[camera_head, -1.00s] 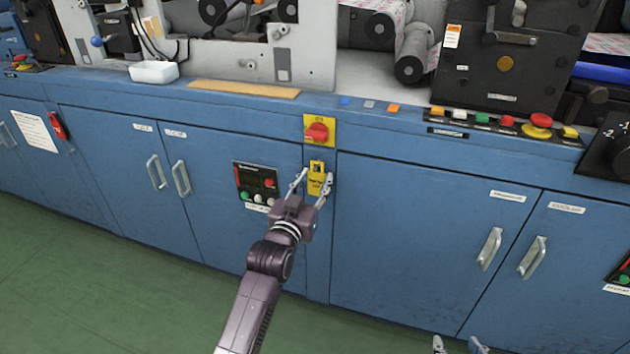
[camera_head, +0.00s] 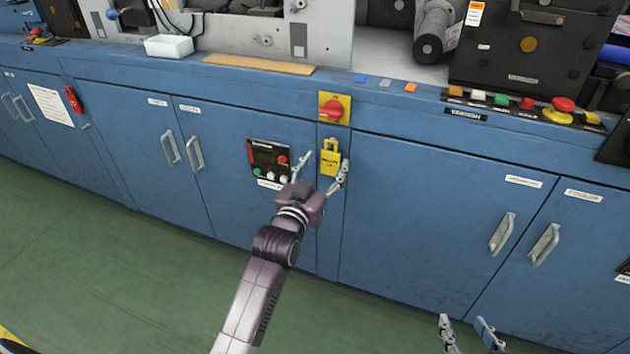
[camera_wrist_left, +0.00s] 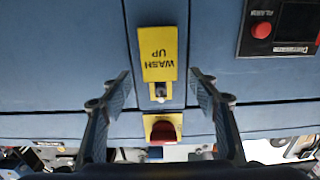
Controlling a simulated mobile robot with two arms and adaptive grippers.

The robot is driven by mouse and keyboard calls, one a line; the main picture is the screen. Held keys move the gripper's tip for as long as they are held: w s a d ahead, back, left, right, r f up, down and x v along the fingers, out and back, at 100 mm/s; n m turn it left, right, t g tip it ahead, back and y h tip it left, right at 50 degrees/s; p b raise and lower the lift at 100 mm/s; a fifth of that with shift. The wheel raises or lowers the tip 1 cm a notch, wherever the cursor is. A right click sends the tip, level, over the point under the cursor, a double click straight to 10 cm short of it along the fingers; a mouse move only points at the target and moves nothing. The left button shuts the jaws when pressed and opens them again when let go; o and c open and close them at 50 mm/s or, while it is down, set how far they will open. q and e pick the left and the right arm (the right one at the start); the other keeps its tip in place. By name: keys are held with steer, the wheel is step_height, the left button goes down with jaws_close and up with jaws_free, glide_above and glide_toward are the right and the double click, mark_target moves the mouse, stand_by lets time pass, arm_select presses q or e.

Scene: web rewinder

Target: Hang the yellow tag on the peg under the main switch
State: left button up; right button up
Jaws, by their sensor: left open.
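The yellow tag (camera_head: 330,163), marked "WASH UP" in the left wrist view (camera_wrist_left: 158,55), hangs flat against the blue cabinet. Its slotted end is at the peg (camera_wrist_left: 159,92), under the red main switch (camera_head: 332,109) on its yellow plate. The switch also shows in the left wrist view (camera_wrist_left: 162,131), which is upside down. My left gripper (camera_head: 324,164) is open in front of the tag, with one finger to each side and clear gaps. It holds nothing. My right gripper (camera_head: 464,325) is open and empty at the bottom edge.
A small control panel (camera_head: 268,161) with buttons is left of the tag, near a left finger. Cabinet doors with handles (camera_head: 503,233) flank the narrow middle panel. A row of buttons (camera_head: 528,103) lines the ledge at right. The green floor (camera_head: 130,275) is clear.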

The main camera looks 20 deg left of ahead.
arm_select(q)
steer(key=s, duration=0.9)
steer(key=shift+s, duration=0.35)
